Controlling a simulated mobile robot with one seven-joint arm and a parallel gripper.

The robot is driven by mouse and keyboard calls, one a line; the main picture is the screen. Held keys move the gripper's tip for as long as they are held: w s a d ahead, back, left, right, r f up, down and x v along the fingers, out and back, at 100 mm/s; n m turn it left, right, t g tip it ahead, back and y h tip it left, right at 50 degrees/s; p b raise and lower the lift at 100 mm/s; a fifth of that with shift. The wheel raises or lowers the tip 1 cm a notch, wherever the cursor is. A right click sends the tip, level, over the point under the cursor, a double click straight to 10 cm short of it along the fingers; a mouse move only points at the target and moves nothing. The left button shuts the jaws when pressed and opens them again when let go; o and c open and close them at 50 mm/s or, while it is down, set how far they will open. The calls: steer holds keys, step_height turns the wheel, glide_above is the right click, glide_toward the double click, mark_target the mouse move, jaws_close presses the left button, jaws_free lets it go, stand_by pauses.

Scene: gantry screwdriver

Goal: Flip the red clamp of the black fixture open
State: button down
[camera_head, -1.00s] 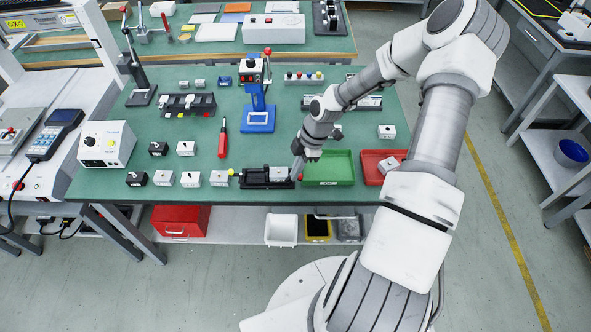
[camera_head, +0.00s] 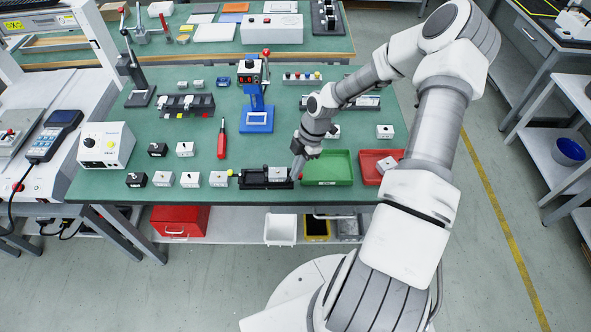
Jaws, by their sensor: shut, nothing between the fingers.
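The black fixture (camera_head: 255,180) lies on the green table near its front edge. A light grey block (camera_head: 277,174) sits in its right part. A small red tip (camera_head: 300,177), likely the clamp's end, shows at the fixture's right end, beside my fingers. The rest of the clamp is too small or hidden to make out. My gripper (camera_head: 297,170) points down at the fixture's right end, close to the red tip. Its fingers are shut and hold nothing. I cannot tell whether they touch the clamp.
A green tray (camera_head: 340,168) and a red tray (camera_head: 368,171) with a block lie just right of the gripper. Several small blocks (camera_head: 190,180) stand left of the fixture.

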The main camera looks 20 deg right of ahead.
steer(key=shift+d+n, duration=0.1)
steer(key=shift+n, duration=0.4)
steer(key=shift+w, duration=0.1)
steer(key=shift+w+a, duration=0.5)
steer(key=shift+w, duration=0.1)
steer(key=shift+a, duration=0.1)
